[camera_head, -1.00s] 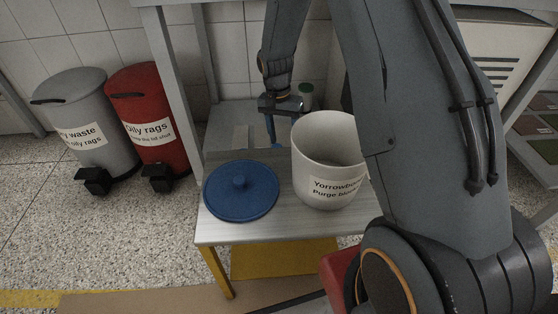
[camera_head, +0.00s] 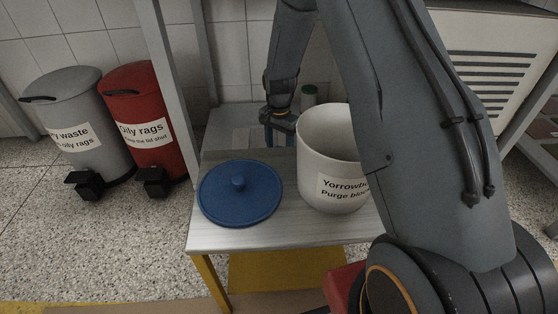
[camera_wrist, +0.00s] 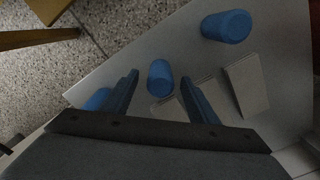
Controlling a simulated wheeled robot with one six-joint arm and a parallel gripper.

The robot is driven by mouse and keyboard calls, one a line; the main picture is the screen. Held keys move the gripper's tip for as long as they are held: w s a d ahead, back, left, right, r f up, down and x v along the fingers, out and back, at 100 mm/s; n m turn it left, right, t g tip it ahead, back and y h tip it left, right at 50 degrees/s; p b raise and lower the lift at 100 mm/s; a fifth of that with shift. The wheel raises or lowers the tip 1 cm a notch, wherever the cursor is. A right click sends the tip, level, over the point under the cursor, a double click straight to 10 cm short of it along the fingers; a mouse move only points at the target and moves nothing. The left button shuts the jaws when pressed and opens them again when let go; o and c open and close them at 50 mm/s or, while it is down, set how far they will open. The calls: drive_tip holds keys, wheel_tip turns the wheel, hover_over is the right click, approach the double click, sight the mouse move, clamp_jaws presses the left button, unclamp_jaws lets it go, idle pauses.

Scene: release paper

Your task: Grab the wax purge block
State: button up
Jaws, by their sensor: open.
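My gripper (camera_head: 275,140) is open at the back of the small table, behind and left of the white bucket. In the wrist view its two blue fingers (camera_wrist: 159,76) stand either side of a short blue cylinder (camera_wrist: 160,80), with no clear contact. A second blue cylinder (camera_wrist: 227,26) stands farther up and right. A third blue piece (camera_wrist: 96,101) is partly hidden by the left finger. Flat pale grey blocks (camera_wrist: 246,85) lie right of the middle cylinder. No label shows which piece is the wax purge block. The white bucket (camera_head: 318,160) bears a partly hidden "Purge blo..." label.
A blue round lid (camera_head: 239,203) lies on the table (camera_head: 270,236) left of the bucket. A grey bin (camera_head: 68,98) and a red bin (camera_head: 138,95) stand on the floor at left, beyond a table post.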

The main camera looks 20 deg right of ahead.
wheel_tip(320, 180, down, 4)
drive_tip(key=shift+r+b, duration=0.1)
drive_tip(key=shift+b, duration=1)
drive_tip(key=c, duration=1.2)
drive_tip(key=shift+r, duration=0.15)
